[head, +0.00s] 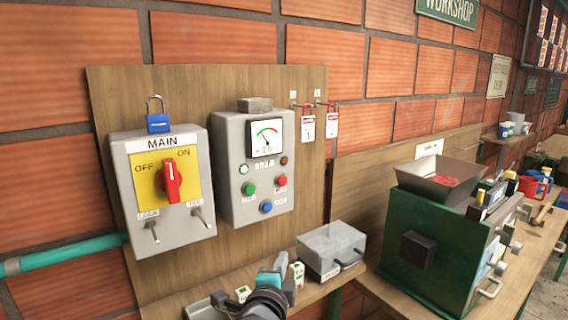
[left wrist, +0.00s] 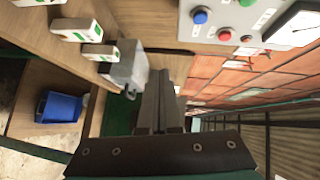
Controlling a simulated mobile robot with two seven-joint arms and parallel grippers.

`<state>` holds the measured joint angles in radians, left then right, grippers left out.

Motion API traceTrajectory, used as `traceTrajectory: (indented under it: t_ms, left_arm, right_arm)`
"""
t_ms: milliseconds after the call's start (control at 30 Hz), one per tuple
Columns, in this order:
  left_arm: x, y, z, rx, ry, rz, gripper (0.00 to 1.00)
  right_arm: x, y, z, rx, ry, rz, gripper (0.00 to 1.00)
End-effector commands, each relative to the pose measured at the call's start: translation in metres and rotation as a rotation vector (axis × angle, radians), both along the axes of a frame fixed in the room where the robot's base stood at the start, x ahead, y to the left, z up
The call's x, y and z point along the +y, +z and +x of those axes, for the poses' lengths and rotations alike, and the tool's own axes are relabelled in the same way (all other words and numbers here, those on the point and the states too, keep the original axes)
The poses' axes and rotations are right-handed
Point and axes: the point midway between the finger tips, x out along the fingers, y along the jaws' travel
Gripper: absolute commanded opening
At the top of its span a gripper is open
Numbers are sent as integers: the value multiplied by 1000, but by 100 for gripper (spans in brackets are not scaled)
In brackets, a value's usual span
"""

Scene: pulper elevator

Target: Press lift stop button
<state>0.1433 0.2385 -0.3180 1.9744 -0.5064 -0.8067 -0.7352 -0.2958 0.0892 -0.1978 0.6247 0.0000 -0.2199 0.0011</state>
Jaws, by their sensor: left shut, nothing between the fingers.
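A grey control box (head: 252,167) with a gauge hangs on the wooden board. It carries a red button (head: 282,181), a green button (head: 250,189) and a blue button (head: 267,207); their small labels are too small to read. In the left wrist view the box is at the top right, turned, with its red button (left wrist: 224,35) and blue button (left wrist: 200,16). My left gripper (head: 284,278) is below the box, near the shelf, apart from the buttons. Its fingers (left wrist: 160,78) are together and empty in the left wrist view. My right gripper is not visible.
Left of the control box is a MAIN switch box (head: 162,190) with a red handle and blue padlock (head: 158,122). A grey metal box (head: 331,250) stands on the shelf beside my left gripper. A green machine with a hopper (head: 440,179) is at the right.

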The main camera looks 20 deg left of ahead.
Motion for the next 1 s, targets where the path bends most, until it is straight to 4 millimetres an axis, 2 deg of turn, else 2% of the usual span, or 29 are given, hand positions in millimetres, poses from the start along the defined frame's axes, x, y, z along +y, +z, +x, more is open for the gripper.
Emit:
traceTrajectory:
  t_ms: [33,100,200,300,667,767,1000]
  left_arm:
    - [-2,41,3,-61,-8,58,0]
    - [-5,72,5,-117,-13,122,0]
    - [-6,96,5,-163,-15,177,0]
    - [-7,102,5,-176,-15,195,0]
    - [-7,100,8,-175,-16,192,0]
    - [-6,101,16,-175,-14,191,0]
    - [-2,103,48,-174,-15,189,0]
  right_arm:
    - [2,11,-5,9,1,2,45]
    - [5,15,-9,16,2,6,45]
    - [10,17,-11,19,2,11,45]
    - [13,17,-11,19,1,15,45]
    - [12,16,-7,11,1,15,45]
    - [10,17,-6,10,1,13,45]
    - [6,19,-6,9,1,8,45]
